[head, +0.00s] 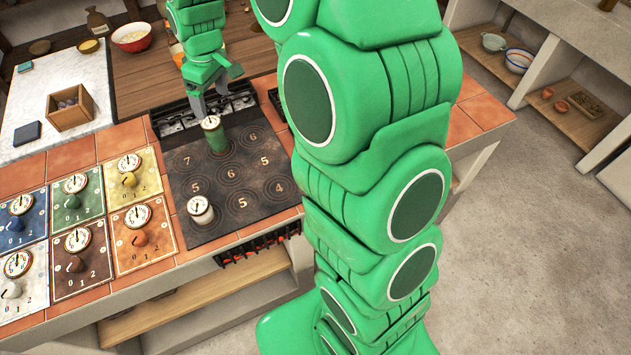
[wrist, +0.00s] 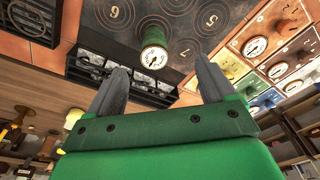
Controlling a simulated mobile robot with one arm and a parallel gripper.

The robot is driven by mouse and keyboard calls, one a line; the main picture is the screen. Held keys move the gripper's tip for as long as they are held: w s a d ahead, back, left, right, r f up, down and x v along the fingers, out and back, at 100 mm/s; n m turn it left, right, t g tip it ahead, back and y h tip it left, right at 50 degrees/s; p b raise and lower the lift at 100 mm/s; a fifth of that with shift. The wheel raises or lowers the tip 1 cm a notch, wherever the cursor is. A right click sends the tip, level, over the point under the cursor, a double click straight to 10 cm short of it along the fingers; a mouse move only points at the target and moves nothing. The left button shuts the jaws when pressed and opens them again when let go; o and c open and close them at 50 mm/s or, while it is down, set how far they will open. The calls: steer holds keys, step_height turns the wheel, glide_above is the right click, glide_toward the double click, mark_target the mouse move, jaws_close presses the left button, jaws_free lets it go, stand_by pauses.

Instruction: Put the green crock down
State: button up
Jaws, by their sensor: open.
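The green crock (head: 215,135) stands upright on the dark numbered hob (head: 240,192), near its back edge. A round dial shows on its top. It also shows in the wrist view (wrist: 153,36), beyond the fingertips. My gripper (head: 207,103) is just behind and above the crock in the head view. In the wrist view my gripper (wrist: 160,75) has its two fingers spread wide, with nothing held between them. The crock looks apart from the fingers there.
A white crock (head: 200,210) with a dial stands at the hob's front left. Several coloured panels (head: 77,200) with dials and knobs lie left of the hob. A wooden box (head: 70,107) sits on the pale counter. The hob's right part is clear.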

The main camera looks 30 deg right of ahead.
steer(key=s+d+r+m+g, duration=0.1)
steer(key=s+d+r+m, duration=0.1)
steer(key=s, duration=1.1)
steer(key=s+d+r+m, duration=0.2)
steer(key=s+d+m, duration=0.1)
steer(key=s, duration=1)
steer(key=s+d+r+m+g+h, duration=0.1)
steer(key=s+d+r+m, duration=0.1)
steer(key=s, duration=1)
steer(key=shift+s+d+r+m+g, duration=0.2)
steer(key=shift+s+d+m+g, duration=0.15)
steer(key=shift+d+m, duration=0.55)
steer(key=shift+d, duration=0.2)
steer(key=o, duration=0.3)
steer(key=shift+w+r+n, duration=0.1)
steer(key=shift+w+n, duration=0.1)
steer(key=shift+n, duration=0.1)
steer(key=w+a+r+n+t, duration=0.1)
steer(key=w+a+n, duration=0.4)
steer(key=w, duration=0.9)
steer(key=w+a+n, duration=0.2)
steer(key=w+n, duration=0.5)
steer(key=w, duration=0.7)
steer(key=w+a+r+n+t, duration=0.1)
steer(key=w+a+n, duration=0.4)
steer(key=w, duration=0.9)
step_height(320, 180, down, 10)
steer(key=shift+s+d+n, duration=0.25)
steer(key=shift+d+n, duration=0.15)
